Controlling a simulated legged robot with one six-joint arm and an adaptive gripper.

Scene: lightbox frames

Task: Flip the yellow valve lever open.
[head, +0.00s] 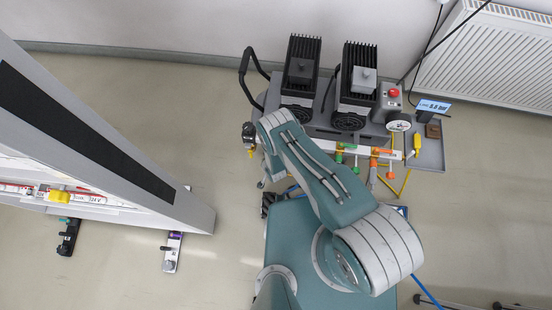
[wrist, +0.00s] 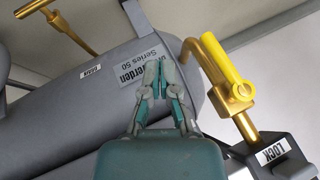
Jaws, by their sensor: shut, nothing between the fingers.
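In the wrist view a bright yellow lever (wrist: 225,68) sits at the right on a bent brass pipe (wrist: 246,125). The lever runs slantwise from upper left to lower right. My gripper (wrist: 160,68) is shut and empty in the middle of the wrist view, left of the lever and apart from it. Its fingertips show in front of a grey tank (wrist: 110,85) with a "Series 50" label. In the head view my arm reaches to the left end of the cart; I cannot make out this lever there.
A LOCK label (wrist: 273,152) is on a grey part below the brass pipe. Another brass pipe (wrist: 70,30) rises at upper left. In the head view the cart carries two black finned units (head: 301,65) and a gauge (head: 399,122). A shelf unit (head: 100,130) stands left, with open floor between.

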